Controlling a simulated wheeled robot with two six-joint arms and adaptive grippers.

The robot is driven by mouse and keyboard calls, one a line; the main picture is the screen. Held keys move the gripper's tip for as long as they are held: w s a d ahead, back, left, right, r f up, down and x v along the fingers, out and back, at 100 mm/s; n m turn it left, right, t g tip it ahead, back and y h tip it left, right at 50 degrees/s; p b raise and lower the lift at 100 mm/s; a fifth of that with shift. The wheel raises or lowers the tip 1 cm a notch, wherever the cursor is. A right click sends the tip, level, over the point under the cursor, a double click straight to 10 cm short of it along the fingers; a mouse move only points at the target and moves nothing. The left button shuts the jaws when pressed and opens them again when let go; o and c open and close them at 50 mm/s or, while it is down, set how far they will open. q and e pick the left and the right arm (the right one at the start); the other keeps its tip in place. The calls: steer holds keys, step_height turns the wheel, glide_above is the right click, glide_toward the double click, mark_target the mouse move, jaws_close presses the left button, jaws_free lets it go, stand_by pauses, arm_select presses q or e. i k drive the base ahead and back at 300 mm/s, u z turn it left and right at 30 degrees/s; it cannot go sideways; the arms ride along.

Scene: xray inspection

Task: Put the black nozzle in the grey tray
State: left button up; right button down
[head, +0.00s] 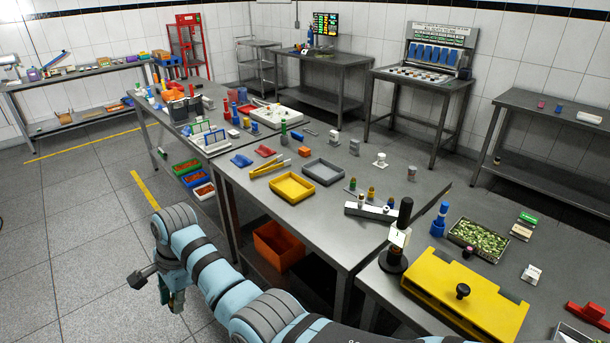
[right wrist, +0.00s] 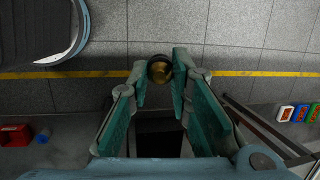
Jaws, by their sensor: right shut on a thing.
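The grey tray (head: 322,172) lies empty on the middle table, just right of the yellow tray. My right gripper (head: 174,304) hangs over the floor, left of and in front of that table, well apart from the tray. In the right wrist view its teal fingers (right wrist: 160,84) are shut on a small round dark piece with a brass-coloured end (right wrist: 160,69); it looks like the black nozzle. The piece is held at the fingertips, and in the head view it is too small to make out clearly. My left gripper is not in view.
The yellow tray (head: 293,188) and a yellow tool (head: 270,167) lie near the table's left edge. A white block with small fittings (head: 370,211) stands right of the trays. An orange bin (head: 278,245) sits under the table. Open floor surrounds my gripper.

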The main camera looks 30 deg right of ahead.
mark_target(323, 173)
steer(key=u, duration=0.25)
steer(key=i, duration=1.8)
steer(key=z, duration=0.65)
steer(key=i, duration=1.25)
steer(key=z, duration=1.2)
